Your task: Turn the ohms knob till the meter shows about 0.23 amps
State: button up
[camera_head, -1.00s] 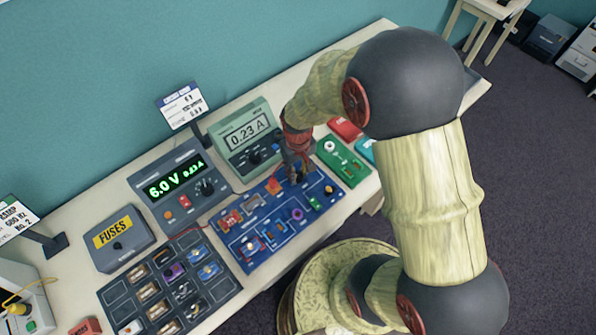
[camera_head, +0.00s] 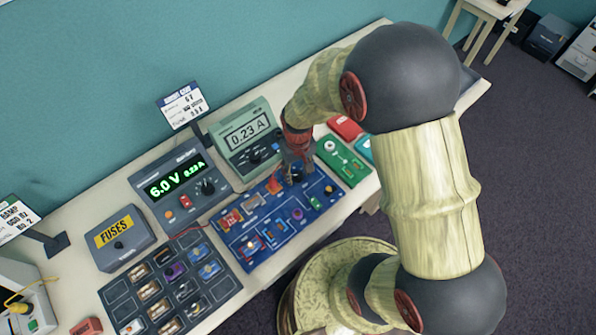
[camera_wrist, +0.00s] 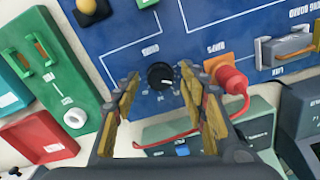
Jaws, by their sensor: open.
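The ohms knob (camera_wrist: 160,76) is a small black dial with a white mark on the blue circuit board (camera_wrist: 130,20). In the wrist view it sits between my open fingers, just beyond their tips. My gripper (camera_wrist: 165,95) is open and holds nothing; in the head view my gripper (camera_head: 297,165) is over the right part of the board and hides most of the knob. The green-grey meter (camera_head: 248,132) stands behind the board, and its display reads 0.23 A. A red plug (camera_wrist: 231,79) with a red lead is in the orange amps socket beside my finger.
A power supply (camera_head: 180,188) left of the meter shows 6.0 V and 0.23 A. A green board (camera_head: 342,160) lies close to the right of my gripper. A grey fuses box (camera_head: 119,240) and a dark parts tray (camera_head: 170,285) stand to the left.

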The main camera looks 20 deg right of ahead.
aim_at(298, 175)
jog(key=shift+r, duration=0.1)
notch_tip(298, 175, up, 12)
dwell(0.5)
dwell(0.4)
jog(key=s+r+t+b, duration=0.5)
jog(key=s+r, duration=0.9)
jog(key=r, duration=0.1)
jog(key=shift+r+t, duration=0.25)
jog(key=shift+t, duration=0.05)
dwell(1.3)
